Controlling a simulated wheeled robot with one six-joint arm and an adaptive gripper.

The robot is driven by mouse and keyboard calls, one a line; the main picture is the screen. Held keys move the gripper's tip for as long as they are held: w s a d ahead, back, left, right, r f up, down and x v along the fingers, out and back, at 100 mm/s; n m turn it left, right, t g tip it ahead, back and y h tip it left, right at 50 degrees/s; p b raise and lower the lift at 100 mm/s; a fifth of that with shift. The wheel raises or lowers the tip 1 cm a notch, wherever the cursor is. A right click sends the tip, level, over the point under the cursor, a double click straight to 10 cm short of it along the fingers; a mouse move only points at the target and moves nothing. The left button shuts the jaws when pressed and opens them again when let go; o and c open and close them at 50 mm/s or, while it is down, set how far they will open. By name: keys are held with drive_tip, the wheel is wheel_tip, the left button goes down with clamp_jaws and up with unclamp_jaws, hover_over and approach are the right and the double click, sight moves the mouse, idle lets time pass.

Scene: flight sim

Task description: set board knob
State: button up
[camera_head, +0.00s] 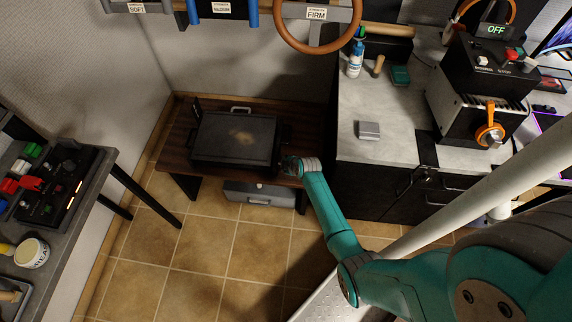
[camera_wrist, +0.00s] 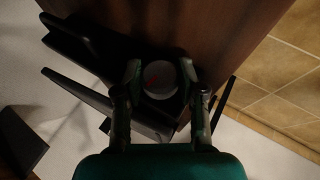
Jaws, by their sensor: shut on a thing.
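A dark flat board-like box (camera_head: 233,138) lies on a low wooden bench (camera_head: 172,152) against the back wall, with a pale smudge on its top. My gripper (camera_head: 286,166) is at the box's right end. In the wrist view my gripper (camera_wrist: 160,73) has its two fingers on either side of a pale round knob (camera_wrist: 158,80) with a red mark on its face, and it is shut on it. The knob is not clear in the head view, where my gripper covers that spot. What the red mark points to cannot be read.
A grey counter (camera_head: 350,134) with a grinder-like machine (camera_head: 475,105) stands right of the bench. A grey case (camera_head: 259,194) sits under the bench. A control panel (camera_head: 52,180) is on the left table. Tiled floor (camera_head: 200,240) between is free.

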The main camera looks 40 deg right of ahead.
drive_tip(key=m+g+y, duration=0.1)
drive_tip(key=g+y, duration=0.2)
drive_tip(key=y, duration=0.1)
drive_tip(key=shift+w+g+y, duration=0.15)
drive_tip(key=shift+g+y, duration=0.15)
drive_tip(key=shift+g, duration=0.1)
idle(0.4)
drive_tip(key=o, duration=1.1)
drive_tip(key=shift+o, duration=0.2)
drive_tip(key=shift+d, duration=0.1)
drive_tip(key=shift+r, duration=0.1)
drive_tip(key=v, duration=1.2)
drive_tip(key=shift+w, duration=0.15)
